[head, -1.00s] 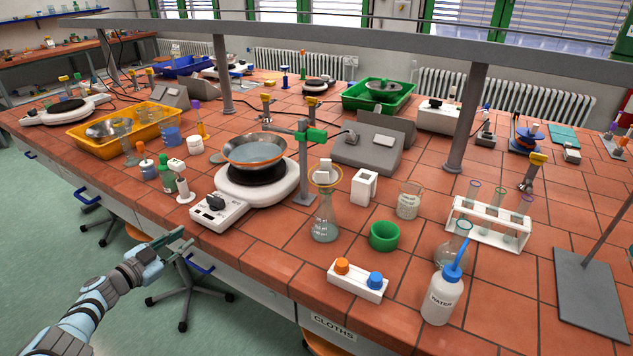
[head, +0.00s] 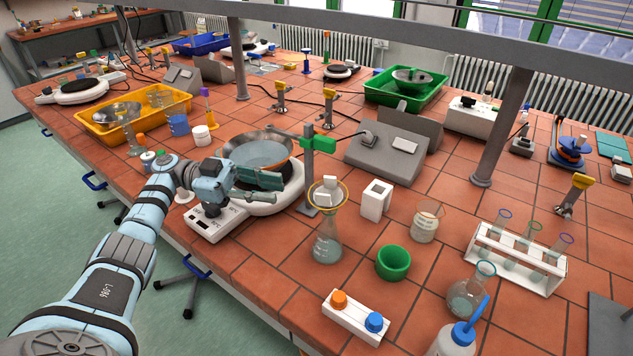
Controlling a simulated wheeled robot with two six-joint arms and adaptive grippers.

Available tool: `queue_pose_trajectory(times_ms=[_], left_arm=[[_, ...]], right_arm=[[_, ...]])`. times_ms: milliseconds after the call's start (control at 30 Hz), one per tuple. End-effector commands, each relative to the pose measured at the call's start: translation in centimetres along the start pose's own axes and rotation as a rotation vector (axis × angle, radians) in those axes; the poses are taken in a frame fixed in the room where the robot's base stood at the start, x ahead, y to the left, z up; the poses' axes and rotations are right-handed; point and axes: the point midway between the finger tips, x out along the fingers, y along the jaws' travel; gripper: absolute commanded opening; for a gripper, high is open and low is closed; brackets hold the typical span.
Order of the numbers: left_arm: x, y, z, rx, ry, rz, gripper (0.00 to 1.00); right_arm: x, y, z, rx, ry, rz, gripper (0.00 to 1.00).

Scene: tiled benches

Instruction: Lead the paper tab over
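I cannot make out for certain which thing is the paper tab. A small white piece (head: 328,190) sits in the orange-rimmed ring at the mouth of a conical flask (head: 327,244), and it may be the tab. My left gripper (head: 268,188) is over the front of the hotplate (head: 282,194), before the metal dish (head: 257,153) and left of the flask. Its two fingers point right, apart, with nothing seen between them. It hides part of the hotplate and dish. My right gripper is not in view.
A stand with a green clamp (head: 318,144) rises between hotplate and flask.

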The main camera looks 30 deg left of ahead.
Motion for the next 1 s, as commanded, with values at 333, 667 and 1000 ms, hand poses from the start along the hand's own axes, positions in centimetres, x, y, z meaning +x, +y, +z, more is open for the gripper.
queue_pose_trajectory(times_ms=[333,667,1000], left_arm=[[8.3,0.0,-0.4,0.001,0.005,0.000,0.24],[9.8,-0.1,-0.1,0.002,0.003,-0.002,0.24],[9.7,-0.1,-0.1,0.002,0.003,-0.002,0.00]], right_arm=[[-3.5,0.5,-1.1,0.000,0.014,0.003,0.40],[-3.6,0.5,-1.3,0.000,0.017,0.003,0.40],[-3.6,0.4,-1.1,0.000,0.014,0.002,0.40]])
